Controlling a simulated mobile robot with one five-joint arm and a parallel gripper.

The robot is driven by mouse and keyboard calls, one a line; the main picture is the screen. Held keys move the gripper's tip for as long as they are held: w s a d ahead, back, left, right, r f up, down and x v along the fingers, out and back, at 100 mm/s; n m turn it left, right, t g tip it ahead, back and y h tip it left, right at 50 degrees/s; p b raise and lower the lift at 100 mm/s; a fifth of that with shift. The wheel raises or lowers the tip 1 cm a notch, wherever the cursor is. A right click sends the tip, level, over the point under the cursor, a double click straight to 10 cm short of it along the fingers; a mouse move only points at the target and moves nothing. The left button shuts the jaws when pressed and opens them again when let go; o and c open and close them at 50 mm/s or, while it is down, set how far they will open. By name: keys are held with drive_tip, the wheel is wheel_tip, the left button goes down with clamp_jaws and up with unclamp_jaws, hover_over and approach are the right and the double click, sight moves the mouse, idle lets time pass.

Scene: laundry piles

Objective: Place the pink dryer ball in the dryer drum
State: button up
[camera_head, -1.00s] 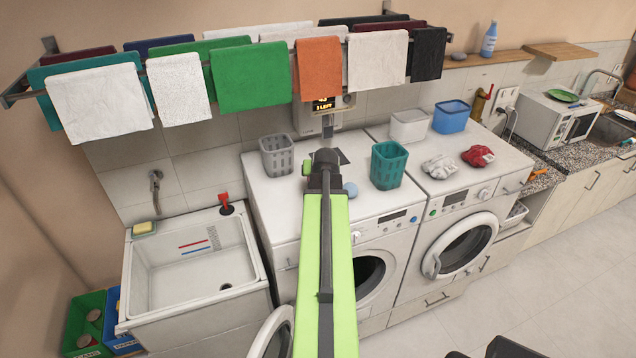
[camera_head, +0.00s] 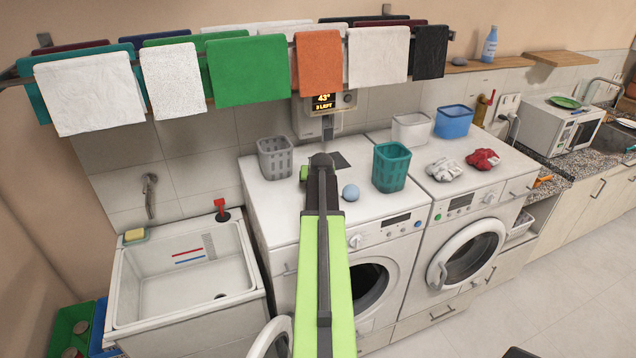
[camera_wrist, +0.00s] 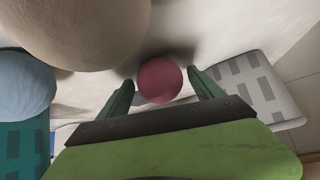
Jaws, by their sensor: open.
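The pink dryer ball (camera_wrist: 160,80) shows in the wrist view on the white machine top, between the fingers of my gripper (camera_wrist: 161,77). The fingers are open, with a gap visible on each side of the ball. In the head view my arm hides the pink ball, and my gripper (camera_head: 321,165) is over the left machine's top. A blue ball (camera_head: 351,192) lies just right of it; it also shows in the wrist view (camera_wrist: 24,86). A large beige ball (camera_wrist: 85,28) fills the wrist view's upper left. The left machine's round door stands open, showing its dark drum (camera_head: 368,285).
A grey basket (camera_head: 275,158) stands left of my gripper and a teal basket (camera_head: 391,167) right. Cloths (camera_head: 247,72) hang on a rack above. The right machine's door (camera_head: 466,254) is shut. A sink (camera_head: 187,272) is at the left.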

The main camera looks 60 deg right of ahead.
drive_tip(key=shift+r, duration=0.1)
drive_tip(key=c, duration=1.6)
